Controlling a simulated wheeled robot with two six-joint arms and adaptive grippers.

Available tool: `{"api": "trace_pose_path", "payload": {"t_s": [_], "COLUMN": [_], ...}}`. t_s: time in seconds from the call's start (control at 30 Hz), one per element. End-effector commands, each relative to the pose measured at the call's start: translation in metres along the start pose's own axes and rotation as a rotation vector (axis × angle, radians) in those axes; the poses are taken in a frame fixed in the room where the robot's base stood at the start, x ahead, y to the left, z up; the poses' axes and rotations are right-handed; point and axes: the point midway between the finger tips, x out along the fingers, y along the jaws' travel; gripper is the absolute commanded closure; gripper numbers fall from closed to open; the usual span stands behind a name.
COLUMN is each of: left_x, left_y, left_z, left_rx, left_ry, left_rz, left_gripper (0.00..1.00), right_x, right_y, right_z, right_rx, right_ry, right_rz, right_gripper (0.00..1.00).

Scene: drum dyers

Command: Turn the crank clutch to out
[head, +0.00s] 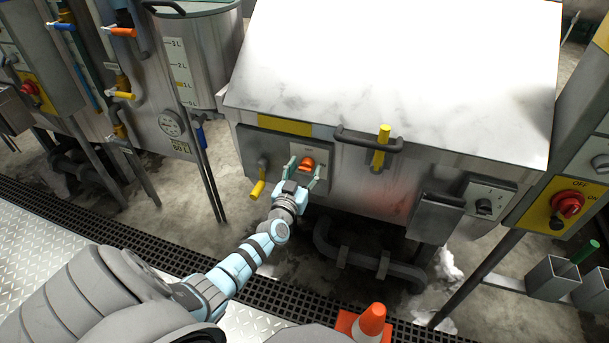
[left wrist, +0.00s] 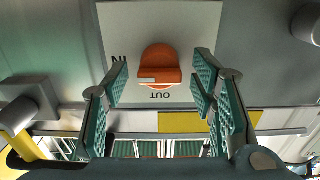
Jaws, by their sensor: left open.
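The crank clutch is an orange knob (head: 306,163) on a light plate on the front of the big steel machine. In the left wrist view the knob (left wrist: 160,64) sits upside down on its plate, with IN at its left and OUT below it. A white mark on the knob points left in that view, to the IN side. My left gripper (head: 305,172) is open, with a finger on each side of the knob. In the left wrist view its green pads stand apart from the knob, with gaps at both sides. My right gripper is not in view.
A yellow lever (head: 258,188) hangs left of the knob. A steel box (head: 436,216) and black knob (head: 484,207) are further right. An orange cone (head: 371,322) stands on the floor.

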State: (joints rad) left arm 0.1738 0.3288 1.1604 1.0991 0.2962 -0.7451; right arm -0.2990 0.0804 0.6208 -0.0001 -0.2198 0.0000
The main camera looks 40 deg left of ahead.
Motion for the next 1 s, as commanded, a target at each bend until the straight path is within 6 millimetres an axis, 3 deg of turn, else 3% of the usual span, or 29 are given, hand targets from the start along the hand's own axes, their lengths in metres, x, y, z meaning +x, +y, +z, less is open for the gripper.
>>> {"api": "trace_pose_path", "payload": {"t_s": [0.27, 0.6, 1.0], "left_x": [0.0041, 0.0037, 0.0036], "left_y": [0.0, -0.0001, -0.0004], "left_z": [-0.001, -0.0008, -0.0007], "left_rx": [0.0, 0.0, -0.071], "left_ry": [-0.001, -0.001, -0.002], "left_rz": [0.001, 0.0, 0.0], "left_gripper": [0.48, 0.96, 0.96], "right_x": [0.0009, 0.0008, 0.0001], "right_y": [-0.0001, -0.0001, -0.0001], "right_z": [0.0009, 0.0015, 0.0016], "right_rx": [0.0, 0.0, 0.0], "right_ry": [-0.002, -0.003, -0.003], "right_rz": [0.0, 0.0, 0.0], "right_gripper": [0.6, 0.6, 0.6]}}
